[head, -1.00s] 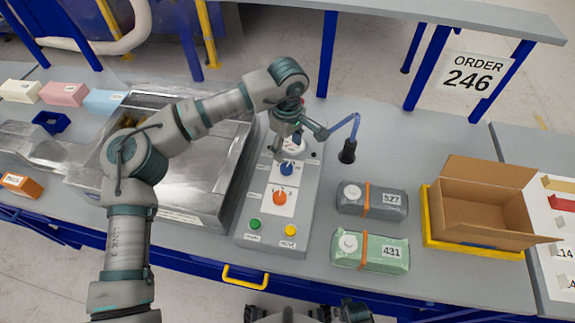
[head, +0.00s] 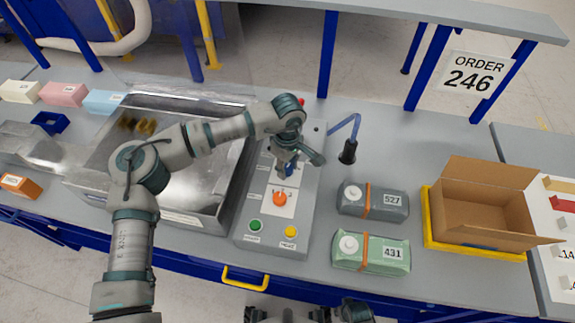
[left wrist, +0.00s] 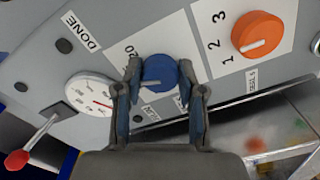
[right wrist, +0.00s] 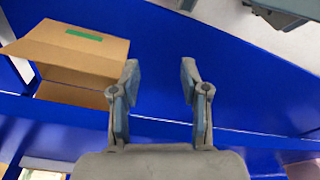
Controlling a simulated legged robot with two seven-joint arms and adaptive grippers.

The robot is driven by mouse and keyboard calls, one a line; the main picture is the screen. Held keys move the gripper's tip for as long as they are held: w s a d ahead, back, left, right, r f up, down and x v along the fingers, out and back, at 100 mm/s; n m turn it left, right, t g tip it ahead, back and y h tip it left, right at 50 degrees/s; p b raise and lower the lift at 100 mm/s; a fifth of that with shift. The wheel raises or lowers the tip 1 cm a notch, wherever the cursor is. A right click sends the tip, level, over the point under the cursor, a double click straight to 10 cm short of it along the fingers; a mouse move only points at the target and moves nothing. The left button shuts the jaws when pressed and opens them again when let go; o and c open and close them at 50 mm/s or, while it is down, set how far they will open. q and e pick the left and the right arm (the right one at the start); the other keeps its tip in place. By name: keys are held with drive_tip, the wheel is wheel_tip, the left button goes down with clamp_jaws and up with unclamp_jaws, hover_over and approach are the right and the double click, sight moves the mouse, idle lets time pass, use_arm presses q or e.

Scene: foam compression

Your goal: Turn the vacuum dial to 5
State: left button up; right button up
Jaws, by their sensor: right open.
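The blue dial (left wrist: 158,72) is on the grey control panel (head: 245,222); its printed scale and label are partly hidden by my fingers. A pale pointer line shows on its face. My left gripper (left wrist: 162,68) is open, with one finger on each side of the blue dial; I cannot tell whether they touch it. In the head view my left gripper (head: 284,172) hangs over the panel and mostly covers the dial. My right gripper (right wrist: 160,75) is open and empty, away from the panel.
An orange dial (left wrist: 257,33) marked 1, 2, 3 is beside the blue one. A white gauge (left wrist: 90,92) and a red-tipped lever (left wrist: 17,160) are nearby. Green (head: 255,225) and yellow (head: 290,231) buttons are at the panel's front. Bags 527 (head: 355,208) and 431 (head: 345,260) lie to the right.

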use_arm(q)
drive_tip(key=shift+c, duration=1.4)
use_arm(e)
drive_tip(key=shift+s+f, duration=0.1)
drive_tip(key=shift+s, duration=0.15)
